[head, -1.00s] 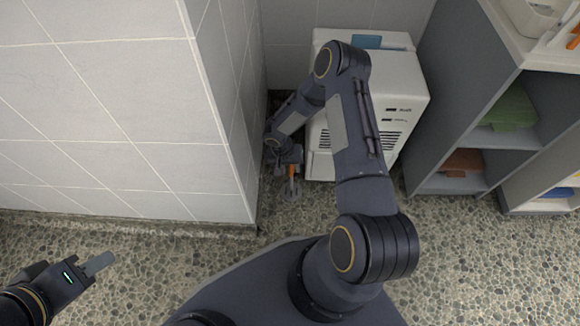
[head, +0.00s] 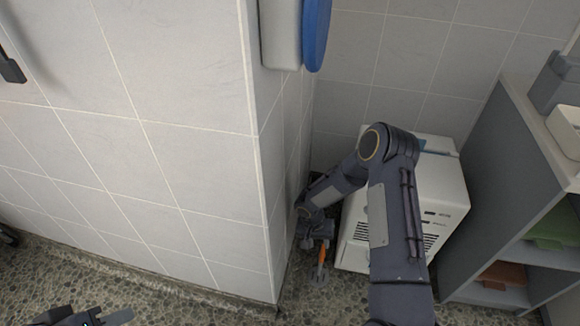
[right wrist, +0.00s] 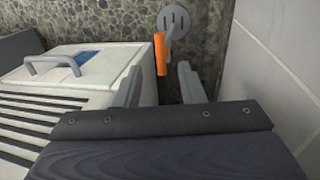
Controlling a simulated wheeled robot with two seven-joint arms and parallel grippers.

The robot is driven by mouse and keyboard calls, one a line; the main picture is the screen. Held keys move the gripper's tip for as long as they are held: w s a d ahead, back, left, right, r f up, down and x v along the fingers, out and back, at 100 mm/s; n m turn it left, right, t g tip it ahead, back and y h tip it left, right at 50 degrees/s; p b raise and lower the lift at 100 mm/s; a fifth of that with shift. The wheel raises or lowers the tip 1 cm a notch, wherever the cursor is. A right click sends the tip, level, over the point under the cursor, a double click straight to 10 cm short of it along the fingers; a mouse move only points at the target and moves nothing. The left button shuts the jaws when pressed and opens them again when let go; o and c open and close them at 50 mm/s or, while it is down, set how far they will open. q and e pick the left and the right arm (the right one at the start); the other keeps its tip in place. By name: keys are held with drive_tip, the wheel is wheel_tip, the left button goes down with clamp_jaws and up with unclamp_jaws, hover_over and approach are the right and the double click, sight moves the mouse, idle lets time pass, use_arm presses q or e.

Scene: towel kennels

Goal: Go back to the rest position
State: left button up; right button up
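My right arm reaches into the gap between the tiled wall and a white box-shaped machine. My right gripper (head: 312,241) is low there, and the right wrist view shows its two fingers (right wrist: 160,72) spread apart with nothing held. An orange handle (right wrist: 161,54) on a grey round slotted piece (right wrist: 174,19) at the floor shows just beyond the fingertips. The orange handle also shows in the head view (head: 322,254). My left gripper (head: 118,317) is at the lower left edge, mostly cut off; its opening cannot be made out.
The white machine (head: 447,205) stands close to the right of my right arm. A tiled wall corner (head: 215,180) is close to its left. A grey shelf unit (head: 480,190) stands at the right. A blue round-edged object (head: 316,35) hangs on the wall above. Pebbled floor (head: 130,275) is open at lower left.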

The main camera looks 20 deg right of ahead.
drive_tip(key=s+d+r+n+t+y, duration=0.1)
drive_tip(key=s+r, duration=0.2)
drive_tip(key=r, duration=1)
drive_tip(key=s+d+r+t, duration=0.1)
drive_tip(key=s+d+r, duration=0.15)
drive_tip(key=r, duration=1.15)
drive_tip(key=s+a+r+n+t+y, duration=0.2)
drive_tip(key=s+a+r, duration=0.25)
drive_tip(key=s, duration=0.35)
drive_tip(key=s+a+r+n+t+y, duration=0.1)
drive_tip(key=s+a+r+t+y, duration=0.25)
drive_tip(key=s+r, duration=0.4)
wheel_tip(320, 180, up, 32)
drive_tip(key=s+a+p, duration=0.1)
drive_tip(key=p, duration=3.2)
drive_tip(key=shift+s+n+g+h, duration=0.3)
drive_tip(key=shift+g+h, duration=0.05)
drive_tip(key=shift+g, duration=0.1)
drive_tip(key=shift+f, duration=0.1)
